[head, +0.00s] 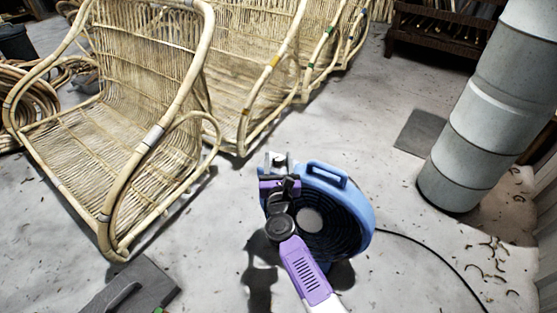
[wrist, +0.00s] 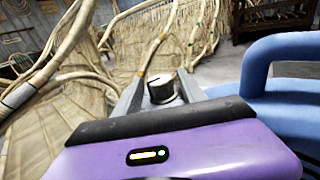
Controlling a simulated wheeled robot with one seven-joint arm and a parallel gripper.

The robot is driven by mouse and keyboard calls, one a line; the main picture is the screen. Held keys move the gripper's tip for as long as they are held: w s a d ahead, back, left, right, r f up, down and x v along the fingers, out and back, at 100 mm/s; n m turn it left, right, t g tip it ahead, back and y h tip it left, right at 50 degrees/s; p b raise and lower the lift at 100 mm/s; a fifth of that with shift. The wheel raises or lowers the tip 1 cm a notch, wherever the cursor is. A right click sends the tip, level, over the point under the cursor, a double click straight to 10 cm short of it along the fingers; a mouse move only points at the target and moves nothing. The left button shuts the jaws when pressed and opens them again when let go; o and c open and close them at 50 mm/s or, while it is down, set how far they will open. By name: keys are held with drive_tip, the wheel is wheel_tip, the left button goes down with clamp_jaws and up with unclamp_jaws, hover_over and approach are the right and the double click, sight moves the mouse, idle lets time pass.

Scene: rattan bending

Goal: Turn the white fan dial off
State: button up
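The blue fan (head: 345,205) stands on the floor with its round dark grille facing me. My gripper (head: 280,162) is at the upper left edge of the fan, and my arm hides part of the grille. In the wrist view the fan's blue handle (wrist: 285,48) is at the right. A small dial (wrist: 161,87) with a white top and dark side shows between the two grey fingers of my gripper (wrist: 160,82). The fingers are apart, one on each side of the dial. I cannot tell whether either touches it.
Rattan chairs (head: 115,140) stand at the left and back. A grey duct (head: 480,130) rises at the right. A black cable (head: 430,252) runs from the fan across the floor. A dark grey case (head: 130,287) lies at the lower left.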

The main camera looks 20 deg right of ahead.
sight(277, 163)
drive_tip(key=shift+d+f+h, duration=0.1)
drive_tip(key=shift+h, duration=0.2)
drive_tip(key=shift+m+g+h+b, duration=0.35)
drive_tip(key=shift+m+g+h, duration=0.75)
drive_tip(key=shift+m+h, duration=0.7)
drive_tip(key=shift+n, duration=0.3)
drive_tip(key=p+v, duration=0.3)
drive_tip(key=v, duration=0.4)
drive_tip(key=shift+s+p, duration=0.15)
drive_tip(key=shift+p, duration=0.15)
drive_tip(key=s+d+r+n+t+y+p, duration=0.2)
drive_tip(key=s+d+r+n+p, duration=0.1)
drive_tip(key=s+r+n+p, duration=0.5)
drive_tip(key=s+d+r+n+t+y+p, duration=0.2)
drive_tip(key=s+r+n+p, duration=0.6)
drive_tip(key=s+n, duration=0.4)
drive_tip(key=shift+s+d+r+n+y, duration=0.45)
drive_tip(key=shift+s+d+y, duration=0.45)
drive_tip(key=shift+s, duration=0.7)
drive_tip(key=shift+d, duration=0.15)
